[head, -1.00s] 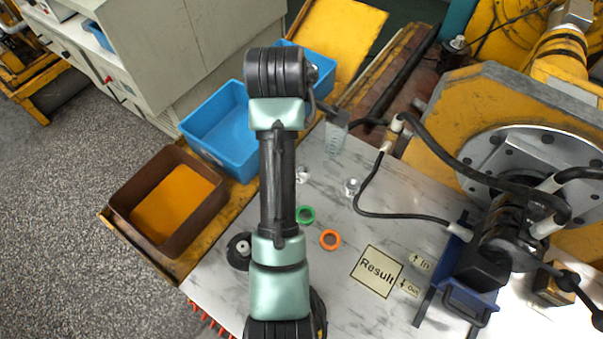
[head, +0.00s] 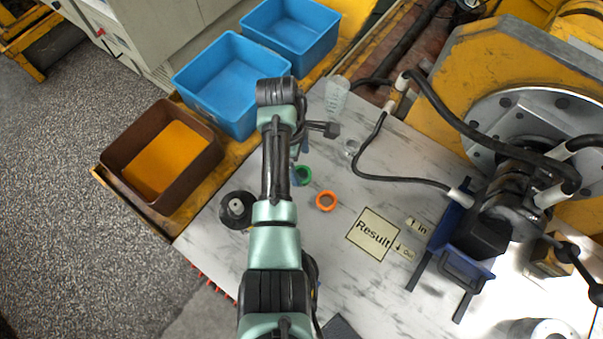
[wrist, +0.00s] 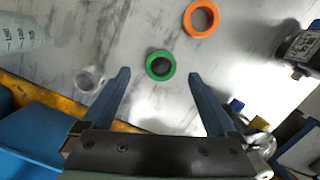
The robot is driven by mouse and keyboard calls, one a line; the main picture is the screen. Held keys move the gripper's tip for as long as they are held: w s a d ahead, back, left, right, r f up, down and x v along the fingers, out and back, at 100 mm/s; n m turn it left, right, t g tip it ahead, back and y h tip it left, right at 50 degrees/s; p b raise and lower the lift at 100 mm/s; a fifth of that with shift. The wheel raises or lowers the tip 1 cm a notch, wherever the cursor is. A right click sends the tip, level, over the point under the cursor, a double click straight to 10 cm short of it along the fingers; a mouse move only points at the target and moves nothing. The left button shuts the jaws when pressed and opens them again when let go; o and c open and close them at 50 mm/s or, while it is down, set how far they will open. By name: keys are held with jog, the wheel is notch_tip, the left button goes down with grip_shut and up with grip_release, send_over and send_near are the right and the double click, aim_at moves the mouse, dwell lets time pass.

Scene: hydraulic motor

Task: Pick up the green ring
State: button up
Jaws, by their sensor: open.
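The green ring (head: 304,175) lies on the marble-patterned table, partly hidden by my arm in the head view. In the wrist view the green ring (wrist: 160,65) lies just beyond my fingertips, between their lines. My gripper (wrist: 158,75) is open and empty, its two blue fingers spread wide on either side of the ring and not touching it. In the head view, my gripper (head: 299,168) is mostly hidden behind the arm, beside the ring. An orange ring (head: 326,201) lies a little to the right of the green one.
A clear glass piece (wrist: 90,79) lies left of my left finger. A measuring beaker (head: 337,97) stands at the back. A black round part (head: 237,210) lies left of my arm. Blue bins (head: 188,98) stand at the back left.

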aim_at(303, 178)
notch_tip(303, 178, down, 5)
jog(key=shift+s+d+r+b, duration=0.1)
jog(key=shift+s+d+b, duration=0.05)
jog(key=shift+b, duration=0.2)
jog(key=c, duration=1.4)
